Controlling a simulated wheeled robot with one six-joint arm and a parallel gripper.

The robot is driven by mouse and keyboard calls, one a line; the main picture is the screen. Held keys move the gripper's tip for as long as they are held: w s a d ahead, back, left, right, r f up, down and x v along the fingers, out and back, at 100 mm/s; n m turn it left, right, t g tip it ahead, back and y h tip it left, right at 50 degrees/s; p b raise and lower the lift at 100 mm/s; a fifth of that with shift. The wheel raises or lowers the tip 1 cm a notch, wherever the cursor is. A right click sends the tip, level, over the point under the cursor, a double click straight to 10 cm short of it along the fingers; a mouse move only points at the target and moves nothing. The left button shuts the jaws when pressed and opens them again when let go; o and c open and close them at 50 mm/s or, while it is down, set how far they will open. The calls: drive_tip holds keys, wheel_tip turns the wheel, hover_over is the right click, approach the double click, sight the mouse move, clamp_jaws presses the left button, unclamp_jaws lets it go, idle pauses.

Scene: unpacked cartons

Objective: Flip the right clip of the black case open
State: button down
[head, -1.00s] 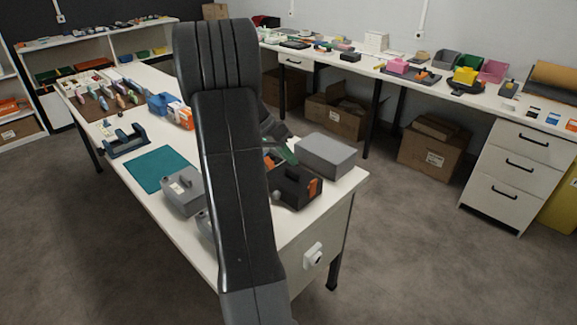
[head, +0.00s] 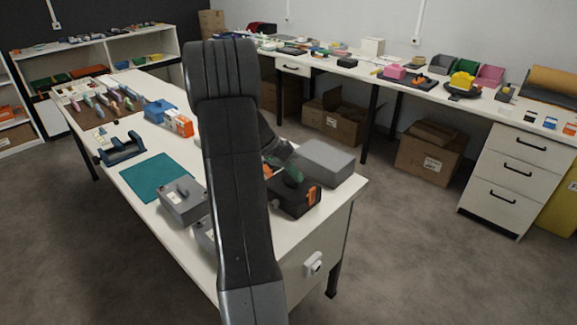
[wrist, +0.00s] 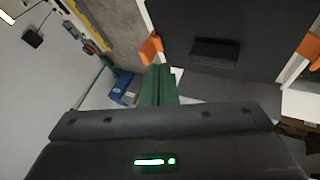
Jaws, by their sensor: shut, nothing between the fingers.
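The black case (head: 290,198) stands near the right end of the white table in the head view. One orange clip (head: 313,196) shows on its right side. In the wrist view the case (wrist: 225,75) fills the upper right, with a dark handle-like bar (wrist: 215,50), one orange clip (wrist: 150,49) at left and another orange clip (wrist: 309,48) at right. My gripper (wrist: 158,72) has its green fingers together and empty, with the tips just below the left-hand clip there; whether they touch it I cannot tell. In the head view my gripper (head: 293,176) is low over the case.
A grey box (head: 326,162) stands close behind the case. Grey cases (head: 183,200) and a teal mat (head: 157,177) lie left of my arm. The white table's (head: 338,190) right corner is bare.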

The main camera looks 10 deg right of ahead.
sight(311, 196)
drive_tip(key=shift+x, duration=2.05)
drive_tip(key=shift+s+a+b, duration=0.1)
drive_tip(key=shift+b, duration=0.2)
